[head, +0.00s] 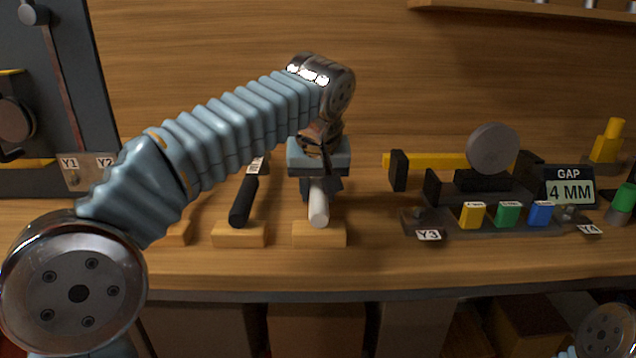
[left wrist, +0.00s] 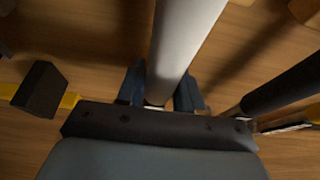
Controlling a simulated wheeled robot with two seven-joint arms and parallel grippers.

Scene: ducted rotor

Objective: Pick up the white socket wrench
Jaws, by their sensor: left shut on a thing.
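The white socket wrench (head: 318,207) has its pale handle pointing toward me, its end at or just above a small wooden block (head: 319,238). My left gripper (head: 321,186) reaches down over it from above and is shut on it. In the left wrist view the white handle (left wrist: 187,38) runs between the two dark fingers (left wrist: 160,90). The wrench's far end is hidden by the gripper. I cannot tell whether the handle still touches the block. My right gripper is not in view.
A black-handled tool (head: 243,201) lies close to the left on its own wooden block (head: 239,235). To the right stand a fixture with a grey disc (head: 492,149), coloured blocks (head: 508,214) and a gap display (head: 569,187). A dark panel (head: 52,90) stands at the left.

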